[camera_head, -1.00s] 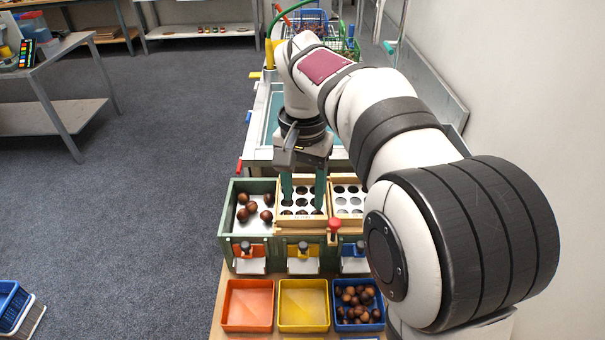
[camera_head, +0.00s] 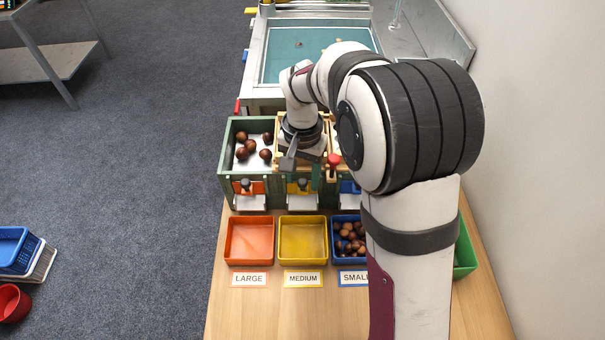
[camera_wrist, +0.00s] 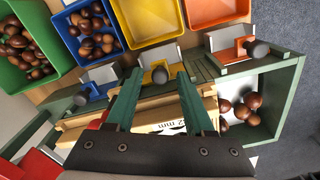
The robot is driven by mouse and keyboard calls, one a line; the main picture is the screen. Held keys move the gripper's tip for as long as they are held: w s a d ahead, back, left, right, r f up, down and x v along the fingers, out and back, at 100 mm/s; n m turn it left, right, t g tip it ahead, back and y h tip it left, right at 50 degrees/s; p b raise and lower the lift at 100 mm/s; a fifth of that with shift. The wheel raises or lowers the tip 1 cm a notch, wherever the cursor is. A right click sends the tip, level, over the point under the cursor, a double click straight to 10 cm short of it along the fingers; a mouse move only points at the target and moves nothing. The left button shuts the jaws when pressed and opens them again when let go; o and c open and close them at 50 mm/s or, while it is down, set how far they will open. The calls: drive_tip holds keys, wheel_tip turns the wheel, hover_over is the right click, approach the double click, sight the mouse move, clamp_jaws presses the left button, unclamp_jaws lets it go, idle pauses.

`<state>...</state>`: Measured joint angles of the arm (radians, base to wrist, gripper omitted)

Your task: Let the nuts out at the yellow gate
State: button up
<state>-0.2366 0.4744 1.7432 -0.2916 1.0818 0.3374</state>
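The yellow gate (camera_head: 292,188) is on the front of the middle sorting box, with a dark round knob (camera_wrist: 160,74) on it. My gripper (camera_head: 304,179) is low in front of the middle box, fingers pointing down toward the gate. In the wrist view its two green fingers are apart, one on each side of the knob; I cannot tell whether either touches it. The yellow tray (camera_head: 303,240), labelled MEDIUM, stands below the gate and looks empty. The middle box's inside is mostly hidden by my wrist.
The left box holds several large chestnuts (camera_head: 246,149) behind an orange gate (camera_wrist: 233,48). The orange tray (camera_head: 249,240) looks empty. The blue tray (camera_wrist: 88,34) and green tray (camera_wrist: 30,45) hold chestnuts. A red knob (camera_head: 334,160) stands close right of my gripper.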

clamp_jaws()
idle(1.2)
